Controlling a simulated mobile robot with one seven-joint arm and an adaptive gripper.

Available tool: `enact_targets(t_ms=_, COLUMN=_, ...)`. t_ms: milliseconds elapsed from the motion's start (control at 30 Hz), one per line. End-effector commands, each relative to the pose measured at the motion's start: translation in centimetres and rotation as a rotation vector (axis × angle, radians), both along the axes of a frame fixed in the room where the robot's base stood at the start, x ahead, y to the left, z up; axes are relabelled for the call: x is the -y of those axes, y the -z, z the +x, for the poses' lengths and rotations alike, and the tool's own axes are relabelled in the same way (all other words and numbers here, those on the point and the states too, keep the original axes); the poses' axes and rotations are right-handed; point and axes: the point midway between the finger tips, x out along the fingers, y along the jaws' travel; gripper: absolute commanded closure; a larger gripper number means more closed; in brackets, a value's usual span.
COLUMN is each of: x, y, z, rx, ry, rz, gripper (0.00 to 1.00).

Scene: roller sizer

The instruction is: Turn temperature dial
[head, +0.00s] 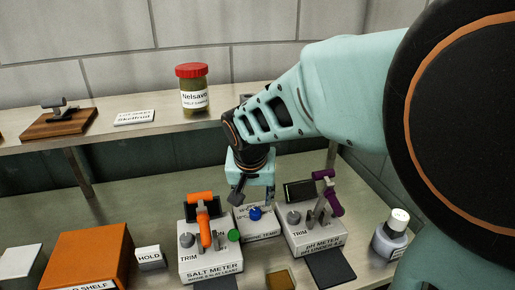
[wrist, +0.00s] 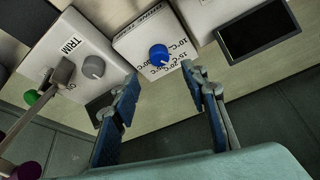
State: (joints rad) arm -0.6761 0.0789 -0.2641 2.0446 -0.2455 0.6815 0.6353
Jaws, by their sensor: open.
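The temperature dial is a blue knob (head: 255,213) on a small pale box (head: 257,228) between the salt meter and the pH meter. In the wrist view the blue knob (wrist: 158,54) shows in full, with temperature marks printed beside it on the white box face (wrist: 140,38). My gripper (head: 253,194) hangs just above and behind this box in the head view. In the wrist view my gripper (wrist: 162,84) is open, its two blue-grey fingers apart and nothing between them. The knob appears beyond the fingertips, roughly in line with the gap, not held.
The salt meter (head: 211,260) with an orange lever stands left, and the pH meter (head: 316,240) with a purple lever stands right. A shelf edge (head: 130,142) runs behind, with a red-lidded jar (head: 193,92). A bottle (head: 391,235) and an orange block (head: 93,260) stand farther out.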

Motion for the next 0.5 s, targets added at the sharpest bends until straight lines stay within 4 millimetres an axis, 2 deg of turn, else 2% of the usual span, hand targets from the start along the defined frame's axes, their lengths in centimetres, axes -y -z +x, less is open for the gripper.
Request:
enact_targets(t_ms=33, x=0.1, y=1.2, z=0.3, rx=-0.005, ry=0.002, rz=-0.003, gripper=0.59)
enact_targets(t_ms=200, x=0.2, y=4.1, z=1.6, rx=-0.004, ry=0.001, rz=-0.004, gripper=0.59)
enact_targets(t_ms=500, x=0.2, y=7.2, z=3.0, rx=-0.002, ry=0.001, rz=-0.002, gripper=0.59)
